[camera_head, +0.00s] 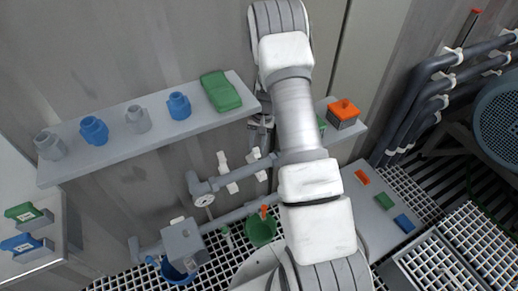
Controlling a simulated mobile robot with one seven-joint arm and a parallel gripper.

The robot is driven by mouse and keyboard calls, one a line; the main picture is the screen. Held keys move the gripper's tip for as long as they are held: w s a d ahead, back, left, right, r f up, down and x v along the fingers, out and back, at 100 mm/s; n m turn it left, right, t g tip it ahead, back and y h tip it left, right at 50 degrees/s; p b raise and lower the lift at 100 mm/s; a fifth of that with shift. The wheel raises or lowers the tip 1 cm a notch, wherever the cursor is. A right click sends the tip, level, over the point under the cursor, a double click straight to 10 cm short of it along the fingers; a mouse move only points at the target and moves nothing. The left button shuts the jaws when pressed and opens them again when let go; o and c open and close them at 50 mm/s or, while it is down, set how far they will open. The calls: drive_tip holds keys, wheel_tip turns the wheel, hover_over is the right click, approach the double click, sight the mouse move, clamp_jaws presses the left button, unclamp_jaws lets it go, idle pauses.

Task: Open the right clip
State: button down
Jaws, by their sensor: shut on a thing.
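Two white clips sit on the grey horizontal pipe (241,174) below the shelf, in the head view. The left clip (222,161) shows above and below the pipe. The right clip (257,153) also shows above and below it, close to my arm. My gripper (261,139) reaches down from behind my arm to the upper end of the right clip. It looks closed on that end, but the fingertips are small and partly hidden by my arm. How far the clip is turned cannot be told.
A grey shelf (90,165) holds several blue and grey fittings and a green block (221,91). A gauge (204,200) hangs on the pipe. A green bucket (261,230) and a blue bucket (178,274) stand below. Dark pipes (425,85) run at right.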

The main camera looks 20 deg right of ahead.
drive_tip(key=shift+w+a+f, duration=0.2)
drive_tip(key=shift+a+f, duration=0.3)
drive_tip(key=c, duration=0.6)
unclamp_jaws()
drive_tip(key=shift+c, duration=0.2)
drive_tip(key=shift+s, duration=0.15)
drive_tip(key=shift+d+f, duration=0.1)
drive_tip(key=shift+f, duration=0.1)
drive_tip(key=d+r+p, duration=0.3)
drive_tip(key=r, duration=1.4)
drive_tip(key=shift+w+r, duration=0.3)
drive_tip(key=shift+w, duration=0.1)
